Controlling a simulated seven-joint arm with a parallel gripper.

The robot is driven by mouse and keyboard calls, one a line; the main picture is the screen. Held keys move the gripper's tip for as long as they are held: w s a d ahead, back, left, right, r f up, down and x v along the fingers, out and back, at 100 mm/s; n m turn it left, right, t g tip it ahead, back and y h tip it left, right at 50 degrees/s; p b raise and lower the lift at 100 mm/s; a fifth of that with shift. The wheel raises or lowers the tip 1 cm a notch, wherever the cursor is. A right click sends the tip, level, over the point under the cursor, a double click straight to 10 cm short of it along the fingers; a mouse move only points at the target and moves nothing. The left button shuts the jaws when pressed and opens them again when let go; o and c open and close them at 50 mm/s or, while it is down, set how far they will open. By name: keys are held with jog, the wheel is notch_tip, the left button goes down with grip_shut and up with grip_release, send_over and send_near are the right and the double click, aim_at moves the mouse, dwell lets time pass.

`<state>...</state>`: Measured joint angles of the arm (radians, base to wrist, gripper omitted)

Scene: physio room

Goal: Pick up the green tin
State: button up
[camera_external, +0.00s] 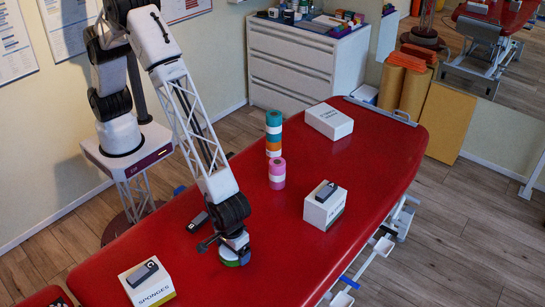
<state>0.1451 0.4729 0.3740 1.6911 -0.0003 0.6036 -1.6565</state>
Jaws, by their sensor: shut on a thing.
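The green tin (243,259) is a small round thing low under my gripper (233,248), near the middle of the red treatment table (270,225). My gripper points down and is shut on the tin, hiding most of its top.
A sponges box (158,291) with a dark device on top stands at lower left. Another white box (323,210) with a device stands right. A pink roll (277,174), stacked tape rolls (273,132) and a flat white box (329,121) stand farther back. A dark object (197,222) lies left of my gripper.

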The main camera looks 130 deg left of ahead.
jog(key=shift+r, duration=0.15)
jog(key=shift+r, duration=0.8)
notch_tip(320, 180, up, 2)
jog(key=s, duration=0.5)
jog(key=s+a, duration=0.1)
jog(key=s, duration=0.4)
jog(key=s+a+r, duration=0.1)
jog(key=s, duration=0.4)
jog(key=shift+s+a, duration=0.15)
jog(key=shift+s, duration=0.25)
